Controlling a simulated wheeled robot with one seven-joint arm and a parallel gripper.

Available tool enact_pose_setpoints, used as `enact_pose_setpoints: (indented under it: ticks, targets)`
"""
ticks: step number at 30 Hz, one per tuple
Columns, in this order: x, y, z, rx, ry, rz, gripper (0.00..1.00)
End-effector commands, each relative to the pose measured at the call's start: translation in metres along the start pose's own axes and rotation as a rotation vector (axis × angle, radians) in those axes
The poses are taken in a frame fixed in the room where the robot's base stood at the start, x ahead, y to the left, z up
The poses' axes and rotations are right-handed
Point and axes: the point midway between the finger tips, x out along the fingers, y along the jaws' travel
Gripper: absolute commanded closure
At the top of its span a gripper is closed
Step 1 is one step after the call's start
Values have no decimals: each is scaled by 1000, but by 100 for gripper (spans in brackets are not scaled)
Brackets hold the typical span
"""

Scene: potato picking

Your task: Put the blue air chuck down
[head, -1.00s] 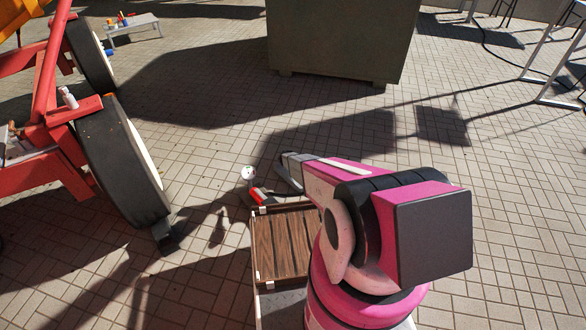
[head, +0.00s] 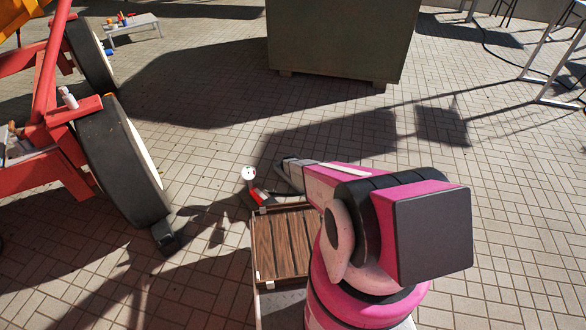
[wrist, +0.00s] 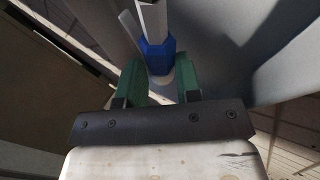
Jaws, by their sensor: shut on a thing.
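In the wrist view the blue air chuck (wrist: 157,57), with a blue hex collar and a silver shaft, stands between the green fingers of my gripper (wrist: 159,84). The fingers are shut on it. The shaft runs up out of the top of the picture, so its far end is not visible. In the head view my pink and grey arm reaches away from me beside a wooden slatted tray (head: 287,245). My gripper and the chuck cannot be made out clearly there.
A red item with a round white gauge (head: 249,174) is at the tray's far edge. A red vehicle with a large black tyre (head: 115,160) stands at left. A big dark green box (head: 340,40) stands ahead. A low bench (head: 135,27) is far left.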

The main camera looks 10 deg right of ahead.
Motion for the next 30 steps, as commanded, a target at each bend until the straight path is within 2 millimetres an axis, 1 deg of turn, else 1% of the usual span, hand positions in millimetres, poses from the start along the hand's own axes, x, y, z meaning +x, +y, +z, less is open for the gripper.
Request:
enact_pose_setpoints:
  ticks: [9,10,11,12,23,27,30]
  targets:
    - [4,-3,1,-1,0,0,91]
    - [4,-3,1,-1,0,0,59]
    - [4,-3,1,-1,0,0,49]
    - [4,-3,1,-1,0,0,43]
    - [2,-2,1,0,0,0,43]
    - [-6,4,-1,1,0,0,43]
    - [-20,4,0,0,0,0,43]
